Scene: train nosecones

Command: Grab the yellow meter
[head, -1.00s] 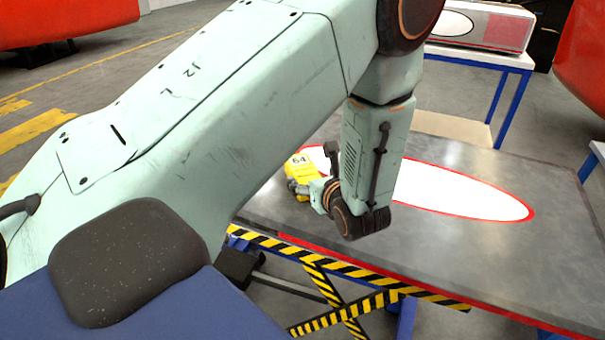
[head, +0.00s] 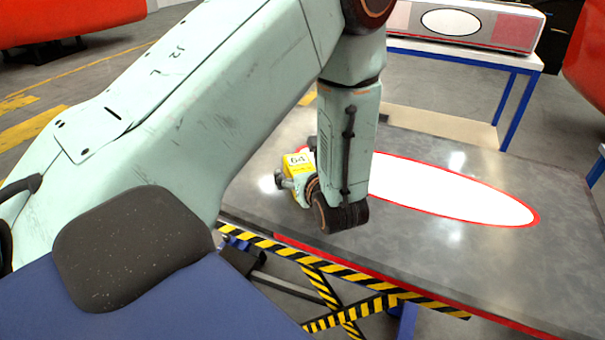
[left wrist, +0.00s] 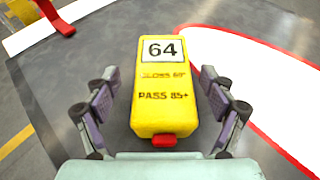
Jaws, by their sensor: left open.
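The yellow meter (left wrist: 165,105) is a block with a "64" label, the words "GLOSS 60°" and "PASS 85+", and a red button at its near end. In the left wrist view it sits between the two open fingers of my left gripper (left wrist: 163,110), with a gap on each side. In the head view the meter (head: 297,168) is on the grey table panel (head: 430,265), partly hidden by my left gripper (head: 298,185). My right gripper does not show.
A white oval with a red border (head: 460,195) is on the panel beside the meter. Black and yellow striped bars (head: 320,280) run below the table's front edge. A white table (head: 470,58) with a long box (head: 500,28) stands behind.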

